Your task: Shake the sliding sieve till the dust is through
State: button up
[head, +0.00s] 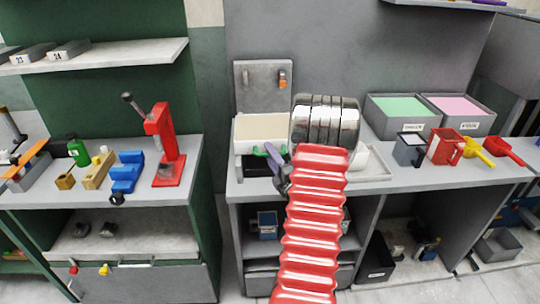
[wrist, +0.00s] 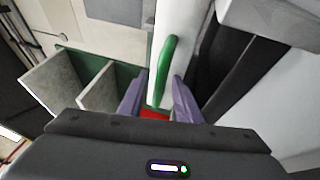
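The sliding sieve is a pale, box-like piece (head: 262,127) at the back of the grey bench, partly hidden by my arm. A curved green handle (wrist: 164,70) stands on its white front in the wrist view. My gripper (wrist: 158,98) has two purple fingers spread apart, one on each side of the handle's near end. Gaps show between the fingers and the handle. In the head view my gripper (head: 272,156) is at the sieve's front, close to the green handle. The sieve's inside and any dust in it are hidden.
Right of my arm lie a pale tray (head: 372,163), bins of green foam (head: 400,108) and pink foam (head: 460,105), and red and yellow scoops (head: 476,150). A backboard (head: 262,86) stands behind the sieve. The left bench holds a red press (head: 162,145).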

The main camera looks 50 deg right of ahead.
jog(key=shift+c, duration=0.3)
grip_shut()
dwell(0.3)
